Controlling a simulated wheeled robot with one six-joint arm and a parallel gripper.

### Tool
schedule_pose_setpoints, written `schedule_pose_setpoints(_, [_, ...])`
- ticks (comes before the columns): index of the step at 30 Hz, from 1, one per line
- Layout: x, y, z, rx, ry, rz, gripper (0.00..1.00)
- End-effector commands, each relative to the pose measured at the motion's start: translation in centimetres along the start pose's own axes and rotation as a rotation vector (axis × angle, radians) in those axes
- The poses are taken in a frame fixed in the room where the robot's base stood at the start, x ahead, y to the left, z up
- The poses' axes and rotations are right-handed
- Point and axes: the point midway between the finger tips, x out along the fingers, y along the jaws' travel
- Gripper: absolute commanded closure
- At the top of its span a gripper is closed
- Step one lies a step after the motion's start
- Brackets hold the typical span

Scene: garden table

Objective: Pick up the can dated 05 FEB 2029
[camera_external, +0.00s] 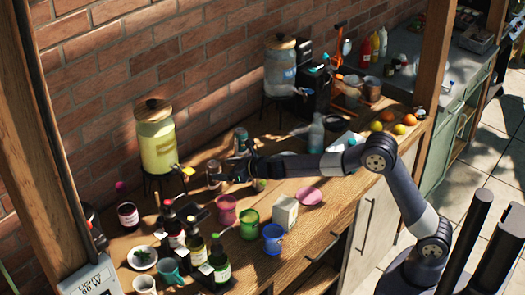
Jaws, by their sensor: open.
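A small can-like container (214,174) stands on the wooden table, just left of my gripper. Another dark can-like container (241,141) stands behind my gripper, close to the wall side. No date can be read on either at this size, so I cannot tell which one is dated 05 FEB 2029. My gripper (235,169) is open, low over the table, reaching in from the right. Its fingers are small and dark here, and I cannot tell whether they touch the left container.
A yellow drink dispenser (156,143) stands back left. Pink (225,209), green (249,223) and blue (273,238) cups and a pale carton (284,213) stand in front. Fruit (388,116) lies right, beyond my arm.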

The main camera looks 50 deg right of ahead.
Motion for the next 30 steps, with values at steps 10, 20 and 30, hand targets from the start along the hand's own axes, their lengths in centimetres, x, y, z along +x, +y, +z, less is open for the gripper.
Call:
schedule_pose_setpoints(10, [2.2, -0.3, -0.3, 0.002, 0.002, 0.0, 0.27])
schedule_pose_setpoints(20, [5.5, -0.5, -0.4, 0.001, 0.001, 0.0, 0.27])
schedule_pose_setpoints(30, [5.8, -0.5, -0.5, 0.0, 0.0, 0.0, 0.28])
